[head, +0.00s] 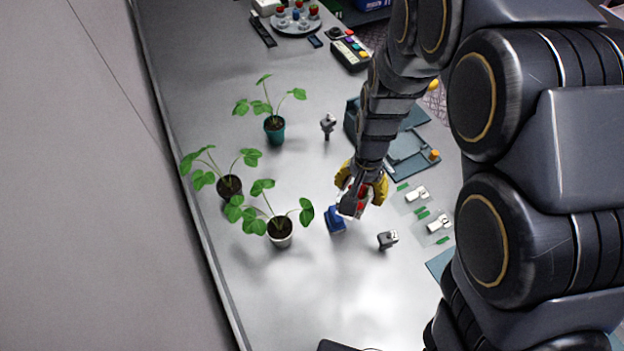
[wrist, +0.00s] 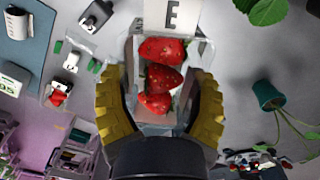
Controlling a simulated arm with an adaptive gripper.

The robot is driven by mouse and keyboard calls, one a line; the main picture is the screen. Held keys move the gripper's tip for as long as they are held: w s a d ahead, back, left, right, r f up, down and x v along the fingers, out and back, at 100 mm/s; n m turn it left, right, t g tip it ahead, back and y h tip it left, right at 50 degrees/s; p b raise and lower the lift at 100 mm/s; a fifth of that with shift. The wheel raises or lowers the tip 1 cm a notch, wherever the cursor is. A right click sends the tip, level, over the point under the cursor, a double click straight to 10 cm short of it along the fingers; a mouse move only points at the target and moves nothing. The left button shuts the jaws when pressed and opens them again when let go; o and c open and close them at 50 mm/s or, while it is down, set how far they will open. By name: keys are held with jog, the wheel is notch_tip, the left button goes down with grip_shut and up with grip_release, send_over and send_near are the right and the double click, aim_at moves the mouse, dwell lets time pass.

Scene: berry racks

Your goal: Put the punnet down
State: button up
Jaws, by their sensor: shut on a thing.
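The punnet (wrist: 141,68) is a small, clear-sided box with several red strawberries (wrist: 165,78) inside. It sits between the yellow fingers of my gripper (wrist: 160,105) in the wrist view, and the fingers press its sides. In the head view my gripper (head: 361,188) points down over the grey table, and the punnet is mostly hidden, with red and pale bits showing. A white card with a black E (wrist: 173,14) stands just beyond the punnet. In the head view a small blue object (head: 336,222) is right below my gripper. I cannot tell whether the punnet touches the table.
Three potted plants (head: 281,232) stand to the left. A grey clip-like device (head: 388,239) is at lower right, another (head: 327,125) farther back. White devices (head: 417,193) lie to the right, near a blue-grey tray (head: 412,150). The table's front centre is clear.

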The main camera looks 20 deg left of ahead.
aim_at(310, 182)
jog(key=s+a+n, duration=0.2)
jog(key=s+a, duration=0.1)
jog(key=a, duration=0.2)
jog(key=shift+s, duration=0.4)
jog(key=w+a+f, duration=0.1)
jog(key=w, duration=0.1)
jog(key=w+a+f, duration=0.2)
jog(key=w, duration=0.1)
jog(key=w+a+f, duration=0.1)
jog(key=w+a, duration=0.1)
jog(key=shift+w+f, duration=0.15)
jog(key=shift+w, duration=0.2)
jog(key=w+f, duration=0.1)
jog(key=f, duration=0.1)
jog(key=w+a+f, duration=0.2)
jog(key=w+f, duration=0.1)
jog(key=shift+a+f, duration=0.15)
jog(key=shift+f, duration=1.7)
jog(key=shift+f, duration=0.15)
jog(key=o, duration=1.2)
